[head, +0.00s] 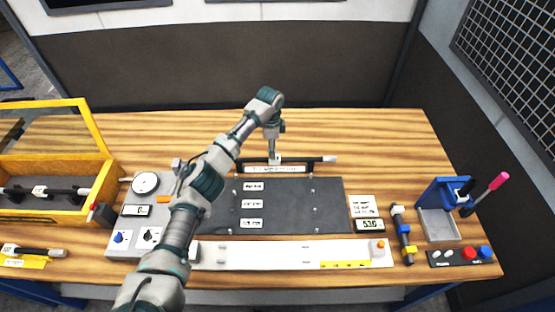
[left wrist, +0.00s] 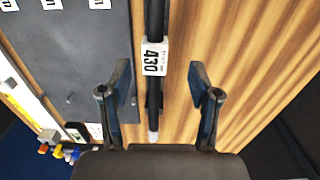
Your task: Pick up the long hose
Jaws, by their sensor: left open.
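A black hose (head: 312,160) with a pale end lies along the back edge of the dark mat. In the left wrist view this hose (left wrist: 154,100) runs lengthwise between my fingers and carries a white label (left wrist: 154,57) reading 430. In the left wrist view my left gripper (left wrist: 158,78) is open, with a finger on each side of the hose and a gap to both. The head view does not show clearly how high the fingers are. My right gripper is not seen.
Another dark hose (head: 75,191) lies in the open yellow-framed box (head: 108,178) at left; a shorter one (head: 40,252) lies in front. A dial panel (head: 130,225) adjoins the dark mat (head: 325,215). A blue stand (head: 432,195) is at right. The back wood is clear.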

